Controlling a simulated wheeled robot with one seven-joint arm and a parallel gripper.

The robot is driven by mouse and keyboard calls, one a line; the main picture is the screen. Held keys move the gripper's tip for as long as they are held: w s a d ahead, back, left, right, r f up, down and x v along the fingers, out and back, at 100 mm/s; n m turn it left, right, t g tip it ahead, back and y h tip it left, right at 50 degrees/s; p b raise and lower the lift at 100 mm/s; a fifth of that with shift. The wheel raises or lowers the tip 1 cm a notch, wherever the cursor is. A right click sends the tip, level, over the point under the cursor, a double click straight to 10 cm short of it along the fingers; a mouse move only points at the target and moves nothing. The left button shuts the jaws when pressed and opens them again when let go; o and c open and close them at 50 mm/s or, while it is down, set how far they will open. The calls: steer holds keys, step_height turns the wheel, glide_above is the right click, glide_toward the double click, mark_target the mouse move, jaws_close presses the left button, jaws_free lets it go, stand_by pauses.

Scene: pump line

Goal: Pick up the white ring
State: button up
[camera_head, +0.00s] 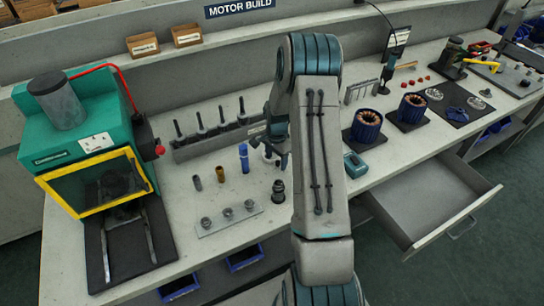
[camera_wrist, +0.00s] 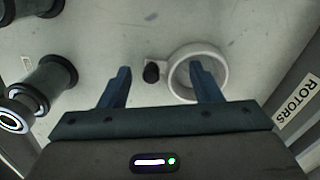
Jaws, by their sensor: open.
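The white ring (camera_wrist: 172,82) lies flat on the pale bench top in the wrist view, right of centre. My gripper (camera_wrist: 159,70) is open and empty, with its two blue fingers apart. In the picture, the right finger overlaps the inside of the ring and the left finger is well outside it. I cannot tell whether the finger reaches down into the ring or is above it. A small dark knob-like piece (camera_wrist: 151,73) sits between the fingers, close against the ring's left side. In the head view, my arm hides most of the gripper area.
A rack edge labelled ROTORS (camera_wrist: 297,103) is at the right of the wrist view. Dark flanged cylinders (camera_wrist: 50,78) stand at its left. In the head view, a blue cylinder (camera_head: 244,158) and a rack of upright shafts (camera_head: 202,128) are nearby. An open drawer (camera_head: 430,200) juts out at the right.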

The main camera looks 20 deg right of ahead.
steer(key=c, duration=1)
steer(key=shift+r, duration=0.45)
steer(key=shift+c, duration=1.3)
step_height(320, 180, up, 3)
steer(key=shift+r+b, duration=0.15)
steer(key=shift+b, duration=0.65)
jaws_close()
steer(key=s+d+r+b, duration=0.2)
steer(key=s+d+r, duration=0.4)
steer(key=d, duration=0.4)
steer(key=shift+r, duration=0.45)
